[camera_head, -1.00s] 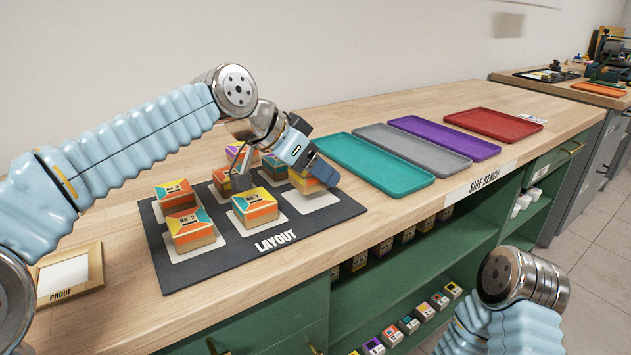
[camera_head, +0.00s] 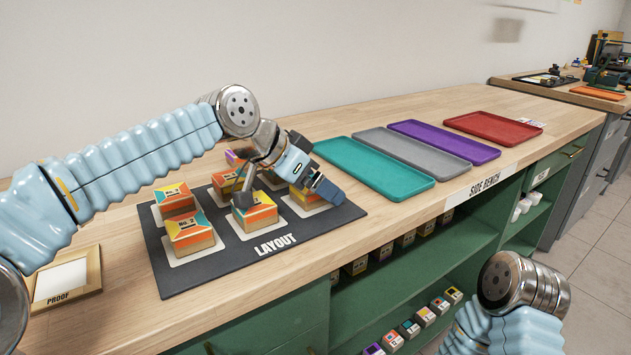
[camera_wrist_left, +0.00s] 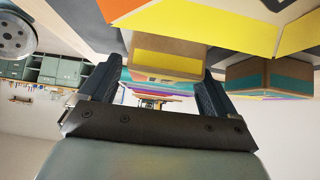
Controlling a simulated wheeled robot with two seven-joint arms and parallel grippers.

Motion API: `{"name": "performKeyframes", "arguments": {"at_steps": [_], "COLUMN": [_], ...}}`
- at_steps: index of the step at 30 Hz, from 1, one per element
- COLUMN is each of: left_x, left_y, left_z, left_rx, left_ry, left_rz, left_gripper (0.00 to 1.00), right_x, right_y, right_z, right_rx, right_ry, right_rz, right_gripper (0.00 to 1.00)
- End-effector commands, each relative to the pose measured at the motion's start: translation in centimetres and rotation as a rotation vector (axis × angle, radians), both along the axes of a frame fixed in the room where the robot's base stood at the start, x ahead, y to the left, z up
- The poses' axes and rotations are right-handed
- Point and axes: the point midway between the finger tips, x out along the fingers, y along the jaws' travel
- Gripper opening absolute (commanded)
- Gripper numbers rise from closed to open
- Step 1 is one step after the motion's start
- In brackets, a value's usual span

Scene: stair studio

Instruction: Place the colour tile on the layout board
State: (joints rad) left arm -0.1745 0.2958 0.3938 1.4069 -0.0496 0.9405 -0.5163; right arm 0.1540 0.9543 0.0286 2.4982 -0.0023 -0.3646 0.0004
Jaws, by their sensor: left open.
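The dark layout board (camera_head: 225,266) lies on the bench with several colour tiles on its white squares. A yellow, orange and teal tile (camera_head: 308,199) sits on the front right square, its top partly hidden by my left gripper (camera_head: 285,194). My left gripper is open and low over the board, with its fingers apart. In the left wrist view a cardboard-sided tile (camera_wrist_left: 168,55) shows between the open fingers (camera_wrist_left: 157,75). Other tiles stand at the front left (camera_head: 190,235) and front middle (camera_head: 256,214). My right gripper is out of view; only my right arm shows.
Teal (camera_head: 375,168), grey (camera_head: 412,152), purple (camera_head: 445,142) and red (camera_head: 493,127) trays lie empty to the right. A PROOF frame (camera_head: 92,270) lies at the left. Small boxes fill the shelves below. The bench front between board and edge is clear.

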Motion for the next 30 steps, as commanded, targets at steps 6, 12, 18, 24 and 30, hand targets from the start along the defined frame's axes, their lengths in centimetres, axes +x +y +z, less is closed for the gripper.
{"name": "performKeyframes", "arguments": {"at_steps": [6,12,18,24,30], "left_x": [-1.4,-3.2,-4.4,-4.7,-4.7], "left_y": [2.2,4.9,6.7,7.1,7.0], "left_z": [2.7,6.0,8.1,8.5,8.5], "left_rx": [-0.001,-0.002,0.000,0.000,0.000], "left_ry": [-0.005,-0.003,-0.003,0.000,0.000], "left_rz": [0.004,0.003,0.002,0.000,0.000], "left_gripper": [0.91,0.91,0.91,0.91,0.91], "right_x": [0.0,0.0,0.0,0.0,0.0], "right_y": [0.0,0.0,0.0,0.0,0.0], "right_z": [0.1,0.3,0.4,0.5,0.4], "right_rx": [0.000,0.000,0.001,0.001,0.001], "right_ry": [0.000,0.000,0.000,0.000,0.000], "right_rz": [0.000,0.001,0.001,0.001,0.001], "right_gripper": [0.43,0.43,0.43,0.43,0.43]}}
